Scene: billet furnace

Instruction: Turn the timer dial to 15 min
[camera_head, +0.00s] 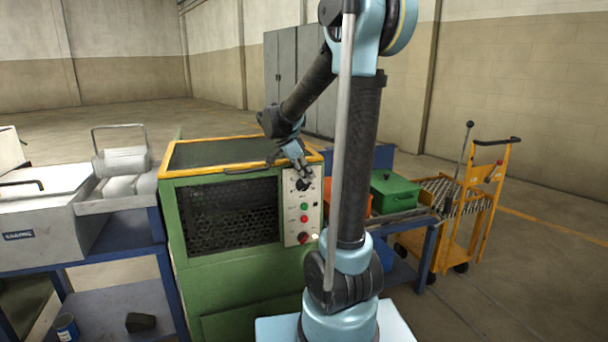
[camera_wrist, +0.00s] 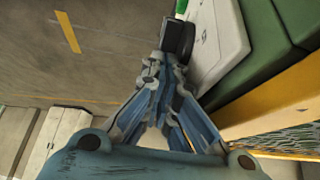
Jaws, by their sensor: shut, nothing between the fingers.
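The timer dial (camera_head: 303,185) is a dark knob at the top of a pale control panel (camera_head: 291,221) on the front of the green furnace (camera_head: 179,235). My gripper (camera_head: 306,173) is shut and empty, pointing down at the dial from above and partly covering it. The dial's marks and setting are too small to read. In the wrist view my gripper's fingers (camera_wrist: 163,72) meet close beside the pale panel (camera_wrist: 222,45). A black shape is at their tips, and I cannot tell whether they touch the dial.
Below the dial on the panel are a green button (camera_head: 304,206), a red button (camera_head: 304,219) and a red knob (camera_head: 304,238). A green box (camera_head: 394,192) stands on a blue bench to the right. A yellow cart (camera_head: 470,205) stands farther right, with open floor beyond.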

